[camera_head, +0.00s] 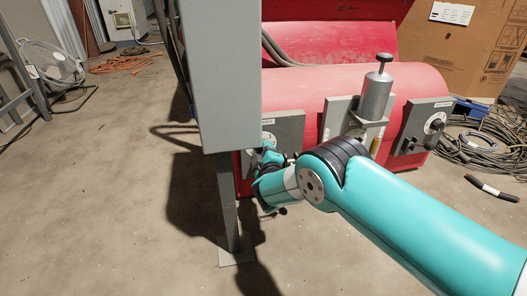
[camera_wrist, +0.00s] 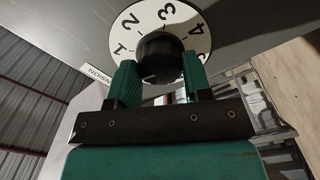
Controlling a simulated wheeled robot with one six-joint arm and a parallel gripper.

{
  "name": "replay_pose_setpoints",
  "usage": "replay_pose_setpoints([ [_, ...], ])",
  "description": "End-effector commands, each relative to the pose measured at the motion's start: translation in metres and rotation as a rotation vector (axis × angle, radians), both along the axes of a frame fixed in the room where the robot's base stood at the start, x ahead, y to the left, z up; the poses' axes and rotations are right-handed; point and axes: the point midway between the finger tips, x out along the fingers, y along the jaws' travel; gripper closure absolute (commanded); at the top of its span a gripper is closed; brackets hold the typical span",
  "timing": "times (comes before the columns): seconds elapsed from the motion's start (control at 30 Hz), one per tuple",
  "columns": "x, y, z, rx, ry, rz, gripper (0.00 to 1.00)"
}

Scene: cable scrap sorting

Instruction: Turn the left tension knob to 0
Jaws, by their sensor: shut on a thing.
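The left tension knob (camera_wrist: 158,56) is a round black knob on a white dial (camera_wrist: 126,42) with the numbers 1, 2, 3 and 4 visible. A pale mark shows at the knob's lower left edge in the wrist view; the lower part of the dial is hidden behind my gripper. My gripper (camera_wrist: 160,74) has one teal finger on each side of the knob and is shut on it. In the head view my gripper (camera_head: 268,158) is at the left grey plate (camera_head: 286,129) on the red machine, where the knob itself is hidden.
A grey box on a post (camera_head: 224,75) stands close left of my gripper. A silver cylinder (camera_head: 375,97) and a right dial plate (camera_head: 424,124) are on the red machine (camera_head: 312,88). Cable coils (camera_head: 478,146) lie right. The floor at left is mostly clear.

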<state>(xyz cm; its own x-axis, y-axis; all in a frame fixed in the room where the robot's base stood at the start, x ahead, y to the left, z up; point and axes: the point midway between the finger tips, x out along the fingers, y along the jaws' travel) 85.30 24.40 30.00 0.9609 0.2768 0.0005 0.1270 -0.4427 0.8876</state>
Motion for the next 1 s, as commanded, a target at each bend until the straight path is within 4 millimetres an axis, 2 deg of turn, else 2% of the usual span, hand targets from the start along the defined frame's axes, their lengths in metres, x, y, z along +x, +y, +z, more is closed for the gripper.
replay_pose_setpoints([
  [0.4,-0.0005,-0.0013,-0.0019,-0.197,-0.051,-0.002,0.79],
  [0.97,-0.0004,-0.0016,-0.0021,-0.228,-0.060,-0.002,0.79],
  [1.0,-0.0005,-0.0016,-0.0021,-0.228,-0.060,-0.002,0.53],
])
